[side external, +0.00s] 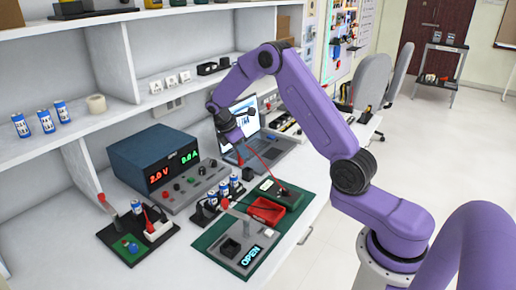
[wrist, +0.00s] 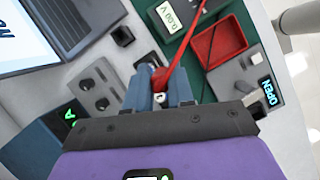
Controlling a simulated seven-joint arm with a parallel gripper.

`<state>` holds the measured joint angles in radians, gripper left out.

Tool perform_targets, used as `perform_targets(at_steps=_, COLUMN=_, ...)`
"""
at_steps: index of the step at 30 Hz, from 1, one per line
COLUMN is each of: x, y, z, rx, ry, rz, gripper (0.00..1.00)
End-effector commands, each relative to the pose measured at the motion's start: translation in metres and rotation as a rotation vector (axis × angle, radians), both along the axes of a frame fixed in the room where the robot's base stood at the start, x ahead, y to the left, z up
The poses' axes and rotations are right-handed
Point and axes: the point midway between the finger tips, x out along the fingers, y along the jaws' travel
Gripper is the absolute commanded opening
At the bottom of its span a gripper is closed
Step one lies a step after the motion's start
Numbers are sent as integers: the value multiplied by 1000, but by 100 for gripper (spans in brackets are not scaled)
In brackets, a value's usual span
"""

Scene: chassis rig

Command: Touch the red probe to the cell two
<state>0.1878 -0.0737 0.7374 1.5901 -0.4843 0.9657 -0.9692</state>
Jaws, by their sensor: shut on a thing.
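My gripper (side external: 238,150) is shut on the red probe (side external: 240,159) and holds it in the air above the bench, behind the cell holder. In the wrist view the red probe (wrist: 160,76) is between the fingers (wrist: 159,92), with its red cable running up. Several blue and white cells (side external: 223,188) stand upright in a dark holder, apart from the probe; their numbers are too small to read. The wrist view does not show these cells clearly. The meter (side external: 273,189) reads 0.00 V in the wrist view (wrist: 179,18).
A red tray (side external: 266,211) and a grey box reading OPEN (side external: 242,246) sit on the green mat. A power supply (side external: 156,162) and a laptop (side external: 262,135) stand behind. A dark board (side external: 118,236) lies left. Shelves overhang the bench's left side.

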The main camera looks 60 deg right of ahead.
Motion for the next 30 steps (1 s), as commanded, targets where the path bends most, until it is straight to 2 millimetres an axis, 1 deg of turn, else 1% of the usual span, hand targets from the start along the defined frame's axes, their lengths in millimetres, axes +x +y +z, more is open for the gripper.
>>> perform_targets(at_steps=1, x=10, y=13, z=-2, rx=1, ry=-2, rz=-45, gripper=0)
perform_targets(at_steps=6, x=31, y=53, z=-5, rx=10, ry=2, rz=-206, gripper=0)
perform_targets(at_steps=9, x=39, y=74, z=-7, rx=16, ry=6, rz=-281, gripper=0)
perform_targets(at_steps=13, x=45, y=94, z=-8, rx=23, ry=14, rz=-348, gripper=0)
perform_targets(at_steps=18, x=47, y=106, z=-8, rx=26, ry=20, rz=-387, gripper=0)
perform_targets(at_steps=30, x=47, y=107, z=-8, rx=26, ry=21, rz=-388, gripper=0)
